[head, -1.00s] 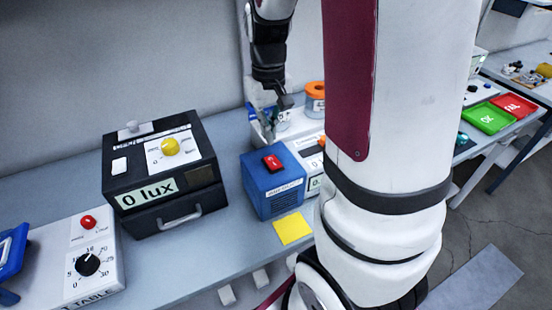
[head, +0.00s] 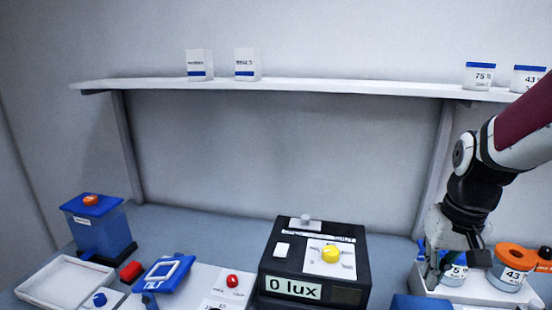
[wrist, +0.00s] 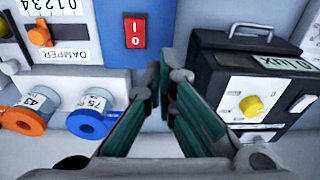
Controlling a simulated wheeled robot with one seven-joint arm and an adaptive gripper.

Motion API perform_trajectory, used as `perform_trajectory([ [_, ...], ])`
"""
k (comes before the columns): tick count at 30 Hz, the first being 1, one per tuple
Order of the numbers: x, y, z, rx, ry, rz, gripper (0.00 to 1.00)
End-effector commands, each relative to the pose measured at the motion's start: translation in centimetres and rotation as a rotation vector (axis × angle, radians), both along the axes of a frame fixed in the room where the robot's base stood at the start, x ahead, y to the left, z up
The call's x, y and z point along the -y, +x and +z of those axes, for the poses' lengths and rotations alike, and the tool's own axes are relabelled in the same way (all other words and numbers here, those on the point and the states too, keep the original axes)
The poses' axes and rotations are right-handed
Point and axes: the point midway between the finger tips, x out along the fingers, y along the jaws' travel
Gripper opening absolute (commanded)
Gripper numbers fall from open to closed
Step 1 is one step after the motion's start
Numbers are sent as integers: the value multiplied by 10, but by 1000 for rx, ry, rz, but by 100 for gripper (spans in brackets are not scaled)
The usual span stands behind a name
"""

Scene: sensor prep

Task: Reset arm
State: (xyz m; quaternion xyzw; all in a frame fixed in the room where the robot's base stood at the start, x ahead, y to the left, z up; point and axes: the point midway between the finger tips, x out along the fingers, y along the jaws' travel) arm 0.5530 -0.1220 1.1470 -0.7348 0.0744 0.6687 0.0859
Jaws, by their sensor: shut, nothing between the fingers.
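My gripper (wrist: 166,100) is shut and empty in the wrist view, its green-padded fingers meeting at the tips. It points down over the bench, with the black lux box (wrist: 262,80) to its right and a blue box with a red switch (wrist: 135,31) ahead of its tips. In the head view my gripper (head: 450,255) hangs at the right, above the white tray holding labelled jars. The fingertips are hard to make out there. The black lux box (head: 313,255) reads 0 lux and has a yellow knob.
Jars with orange (wrist: 22,115) and blue (wrist: 88,115) rings stand left of my gripper in the wrist view. A shelf (head: 290,86) with small boxes and jars runs above the bench. A blue container (head: 97,230), white tray (head: 65,280) and tilt table (head: 163,275) are at the left.

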Motion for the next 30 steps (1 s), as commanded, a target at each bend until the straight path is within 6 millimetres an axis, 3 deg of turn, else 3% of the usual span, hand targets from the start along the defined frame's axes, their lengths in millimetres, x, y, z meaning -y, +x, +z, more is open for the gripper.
perform_trajectory([
  [1,-14,-6,16,38,-2,24,0],
  [6,-52,-29,52,138,-11,86,0],
  [15,-104,-83,92,301,-47,181,0],
  [21,-118,-106,101,366,-68,213,0],
  [30,-121,-111,102,378,-73,219,0],
])
